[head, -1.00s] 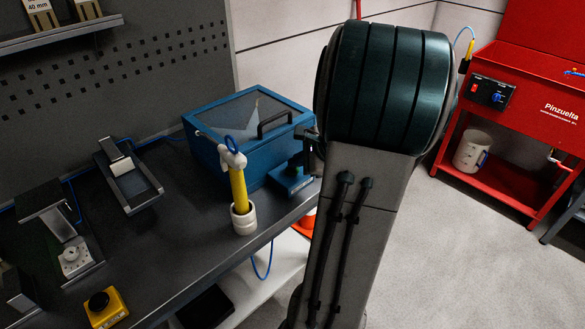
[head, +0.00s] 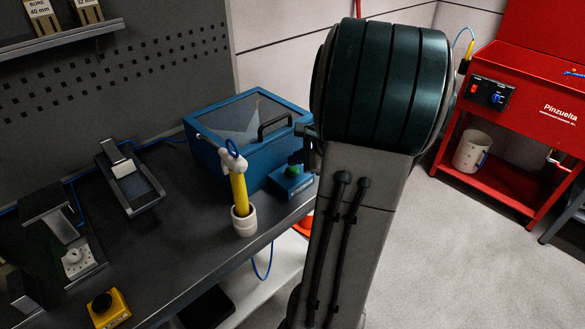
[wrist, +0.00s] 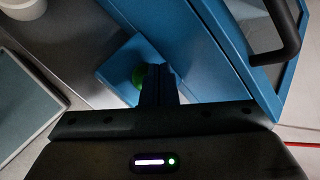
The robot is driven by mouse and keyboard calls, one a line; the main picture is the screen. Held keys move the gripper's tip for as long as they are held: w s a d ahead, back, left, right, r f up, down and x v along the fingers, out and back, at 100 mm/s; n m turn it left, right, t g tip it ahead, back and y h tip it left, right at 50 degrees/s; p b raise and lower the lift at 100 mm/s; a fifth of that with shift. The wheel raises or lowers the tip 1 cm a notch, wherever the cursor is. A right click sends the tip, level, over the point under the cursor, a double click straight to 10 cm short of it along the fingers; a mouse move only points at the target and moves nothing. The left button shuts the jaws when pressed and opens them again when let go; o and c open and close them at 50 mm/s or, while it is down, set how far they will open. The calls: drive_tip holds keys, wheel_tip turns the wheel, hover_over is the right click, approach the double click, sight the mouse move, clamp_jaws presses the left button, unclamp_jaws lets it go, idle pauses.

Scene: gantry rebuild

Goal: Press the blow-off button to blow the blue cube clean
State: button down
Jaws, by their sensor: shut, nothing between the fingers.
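The blow-off button is a green dome (head: 294,170) on a small blue box (head: 291,183) at the right front of the blue cabinet. In the wrist view the green button (wrist: 138,77) shows just left of my fingertips, partly covered by them. My gripper (wrist: 158,72) is shut and empty. In the head view my gripper (head: 304,131) is partly hidden by my arm and sits above the button, seemingly apart from it. The blue cabinet (head: 222,160) has a closed clear lid. I cannot make out the blue cube in either view.
The cabinet's black handle (head: 274,125) is close to my gripper. A yellow tool in a white holder (head: 244,221) stands left of the button box. A yellow box with a black button (head: 108,309) sits at the bench front. Open floor lies to the right.

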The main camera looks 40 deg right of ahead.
sight(297, 171)
wheel_tip(297, 171, up, 5)
drive_tip(key=p, duration=0.4)
drive_tip(key=shift+r, duration=0.1)
idle(0.6)
